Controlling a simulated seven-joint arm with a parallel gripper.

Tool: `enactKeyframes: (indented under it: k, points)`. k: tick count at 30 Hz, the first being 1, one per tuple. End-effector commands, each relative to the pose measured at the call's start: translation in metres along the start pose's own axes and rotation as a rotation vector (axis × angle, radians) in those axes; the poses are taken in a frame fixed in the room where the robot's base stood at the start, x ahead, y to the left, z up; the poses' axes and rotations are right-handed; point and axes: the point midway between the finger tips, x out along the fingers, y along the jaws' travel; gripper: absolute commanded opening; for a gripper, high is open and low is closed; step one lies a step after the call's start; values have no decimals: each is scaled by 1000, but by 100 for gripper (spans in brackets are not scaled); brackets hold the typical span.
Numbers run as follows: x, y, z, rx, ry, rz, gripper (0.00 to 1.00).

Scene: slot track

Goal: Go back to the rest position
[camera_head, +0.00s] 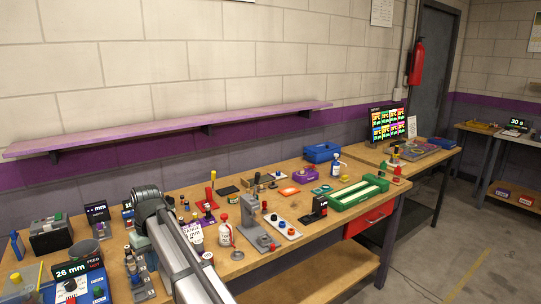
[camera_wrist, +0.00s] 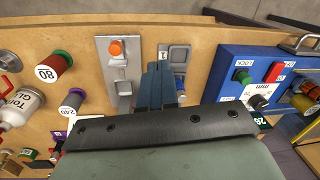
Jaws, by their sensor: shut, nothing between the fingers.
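My gripper (camera_wrist: 161,86) shows in the wrist view as two blue-grey fingers pressed together with nothing between them. The fingers point at a small grey plate (camera_wrist: 180,52) marked 1 and hide part of it. I cannot tell whether they touch it. To their left is a metal plate with an orange button (camera_wrist: 116,47). To their right is a blue box (camera_wrist: 232,62) labelled LOCK, with a red switch and a dial. In the head view my arm reaches over the left part of the bench, and the fingers cannot be made out.
Spools marked 80 (camera_wrist: 54,68) and 240 (camera_wrist: 76,98) and a white bottle (camera_wrist: 18,106) stand left in the wrist view. In the head view a purple shelf (camera_head: 170,131) runs along the wall above the crowded wooden bench. A green tray (camera_head: 358,193) lies at the bench's right.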

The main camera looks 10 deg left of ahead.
Motion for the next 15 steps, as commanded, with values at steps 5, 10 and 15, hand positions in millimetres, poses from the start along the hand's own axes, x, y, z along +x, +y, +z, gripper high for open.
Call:
enactKeyframes:
  k: [5, 10, 15]
  points:
    - [6, 69, 57, 116, 10, -41, 0]
    - [23, 126, 108, 228, 12, -76, 0]
    - [73, 179, 161, 346, -9, -100, 0]
